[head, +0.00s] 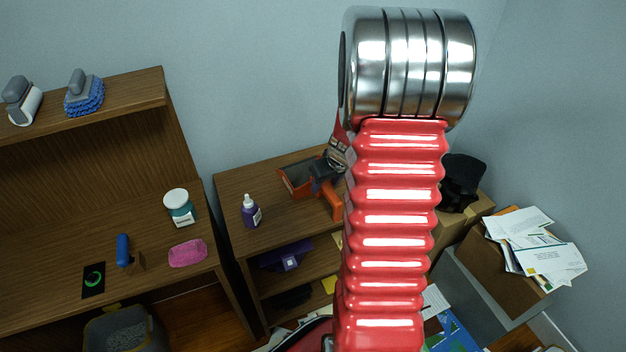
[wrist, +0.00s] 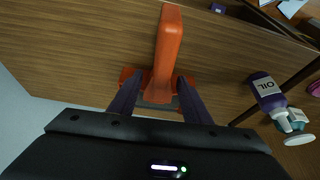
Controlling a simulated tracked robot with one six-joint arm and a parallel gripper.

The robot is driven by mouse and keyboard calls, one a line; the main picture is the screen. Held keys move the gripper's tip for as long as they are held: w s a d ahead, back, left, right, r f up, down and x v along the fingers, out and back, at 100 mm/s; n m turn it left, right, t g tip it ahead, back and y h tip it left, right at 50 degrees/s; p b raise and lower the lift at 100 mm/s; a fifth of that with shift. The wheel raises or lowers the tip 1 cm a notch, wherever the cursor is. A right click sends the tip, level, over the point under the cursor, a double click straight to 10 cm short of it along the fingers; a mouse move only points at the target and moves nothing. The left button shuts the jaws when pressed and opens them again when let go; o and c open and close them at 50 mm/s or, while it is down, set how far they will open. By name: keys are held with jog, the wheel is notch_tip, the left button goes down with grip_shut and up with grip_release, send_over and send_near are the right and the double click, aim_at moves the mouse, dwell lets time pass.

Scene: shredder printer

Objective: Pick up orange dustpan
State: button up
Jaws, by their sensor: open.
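The orange dustpan (head: 296,183) lies on top of the wooden shelf unit, partly hidden behind my gripper (head: 326,172) and red arm in the head view. Its handle (head: 332,206) points toward the front of the shelf. In the wrist view the dustpan's orange handle (wrist: 168,45) runs up from between the fingers of my gripper (wrist: 157,80). The two dark fingers are apart, one on each side of the dustpan near the handle's base. I cannot tell whether they touch it.
A purple oil bottle (head: 250,212) stands left of the dustpan on the same shelf top (head: 235,185); its label shows in the wrist view (wrist: 266,86). A black object (head: 462,180) is to the right. A desk with a teal jar (head: 180,208) and pink sponge (head: 188,253) is further left.

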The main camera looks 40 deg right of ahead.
jog(key=shift+x, duration=1.6)
jog(key=shift+s, duration=0.1)
jog(key=shift+c, duration=0.2)
grip_shut()
